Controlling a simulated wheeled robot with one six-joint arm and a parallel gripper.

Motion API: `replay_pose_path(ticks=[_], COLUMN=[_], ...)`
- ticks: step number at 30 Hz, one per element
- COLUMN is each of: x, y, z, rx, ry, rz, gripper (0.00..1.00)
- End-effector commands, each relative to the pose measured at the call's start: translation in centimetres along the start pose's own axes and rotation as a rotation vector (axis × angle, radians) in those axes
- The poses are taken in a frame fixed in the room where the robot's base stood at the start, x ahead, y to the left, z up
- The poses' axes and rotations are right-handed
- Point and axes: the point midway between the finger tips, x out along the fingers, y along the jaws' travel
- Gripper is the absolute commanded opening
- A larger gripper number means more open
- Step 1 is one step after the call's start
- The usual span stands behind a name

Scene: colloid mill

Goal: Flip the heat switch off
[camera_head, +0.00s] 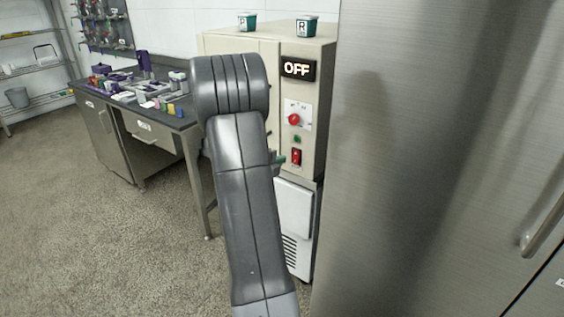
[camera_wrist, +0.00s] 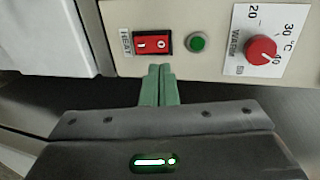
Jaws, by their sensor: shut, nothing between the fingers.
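The heat switch (camera_wrist: 153,43) is a red rocker in a black frame, beside a "HEAT" label, on the beige panel in the wrist view. It also shows low on the machine's front in the head view (camera_head: 296,157). My gripper (camera_wrist: 160,69) has its green fingers shut together with nothing between them. The fingertips are just in front of the panel, near the edge of the switch on its "0" side. I cannot tell whether they touch it. In the head view my arm hides most of the gripper; a bit of green finger (camera_head: 279,160) shows left of the switch.
A green round button (camera_wrist: 198,43) and a red temperature knob (camera_wrist: 261,49) are next to the switch. Two small tubs (camera_head: 306,27) stand on the machine. A large steel cabinet (camera_head: 430,150) stands close on the right. A cluttered bench (camera_head: 184,122) is at the left.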

Motion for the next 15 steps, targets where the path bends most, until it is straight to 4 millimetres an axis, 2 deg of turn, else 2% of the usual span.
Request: replay_pose_path(ticks=[9,15], x=[-5.2,-6.6], y=[-1.4,-1.6], z=[0.1,0.0], rx=[0.0,0.001], ry=[-0.004,0.0], rz=[-0.001,0.0], gripper=[0.0,0.0])
